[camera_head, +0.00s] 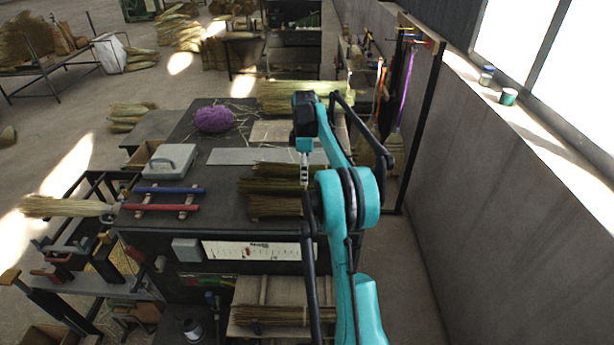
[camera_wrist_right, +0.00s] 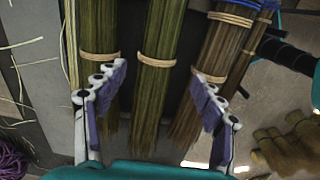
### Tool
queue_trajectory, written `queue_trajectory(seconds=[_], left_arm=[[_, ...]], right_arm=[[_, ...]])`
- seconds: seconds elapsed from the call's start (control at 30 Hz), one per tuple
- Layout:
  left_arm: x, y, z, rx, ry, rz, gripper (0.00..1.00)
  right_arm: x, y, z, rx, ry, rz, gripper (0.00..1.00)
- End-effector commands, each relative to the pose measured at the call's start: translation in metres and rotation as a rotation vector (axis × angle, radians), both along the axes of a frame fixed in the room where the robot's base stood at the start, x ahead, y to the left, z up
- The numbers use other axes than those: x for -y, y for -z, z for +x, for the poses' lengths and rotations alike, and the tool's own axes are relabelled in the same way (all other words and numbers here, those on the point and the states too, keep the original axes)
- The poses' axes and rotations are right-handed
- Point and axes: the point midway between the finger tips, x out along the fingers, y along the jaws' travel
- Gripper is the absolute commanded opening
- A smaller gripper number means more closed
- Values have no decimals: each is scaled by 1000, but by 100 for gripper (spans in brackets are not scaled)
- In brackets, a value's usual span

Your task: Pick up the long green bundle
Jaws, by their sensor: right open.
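Several straw bundles lie side by side on the dark workbench (camera_head: 225,185). A green bundle (camera_head: 262,186) lies in the middle, tied with a tan band. In the right wrist view this bundle (camera_wrist_right: 155,85) runs up between the fingers of my right gripper (camera_wrist_right: 157,72), which is open and empty. Another green bundle (camera_wrist_right: 97,30) lies to its left and a browner one (camera_wrist_right: 222,50) to its right. Which green bundle is longest I cannot tell, since the far ends are out of view or behind my arm. In the head view my right gripper (camera_head: 303,184) points down over the bundles. My left gripper is not in view.
A yellow-green bundle (camera_head: 285,96) lies at the bench's back. Purple twine (camera_head: 214,119), a grey box (camera_head: 169,160), and blue (camera_head: 172,190) and red (camera_head: 161,208) bars lie left. A wall (camera_head: 470,170) bounds the right. The front-left benchtop is partly clear.

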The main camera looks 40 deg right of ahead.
Motion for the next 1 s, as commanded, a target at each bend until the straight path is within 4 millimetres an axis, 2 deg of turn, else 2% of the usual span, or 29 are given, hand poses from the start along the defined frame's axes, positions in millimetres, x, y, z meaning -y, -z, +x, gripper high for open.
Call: queue_trajectory(seconds=[0.03,0.17,0.63,0.93,0.97,1.0], left_arm=[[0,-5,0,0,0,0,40],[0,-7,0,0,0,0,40],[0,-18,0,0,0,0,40],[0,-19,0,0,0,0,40],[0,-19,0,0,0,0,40],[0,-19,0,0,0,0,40]], right_arm=[[6,0,1,-6,-10,4,69],[10,12,1,-12,-23,8,69],[11,74,2,-11,-21,7,69],[10,81,2,-11,-21,7,69],[10,81,2,-11,-21,7,64],[10,81,2,-11,-21,7,53]])
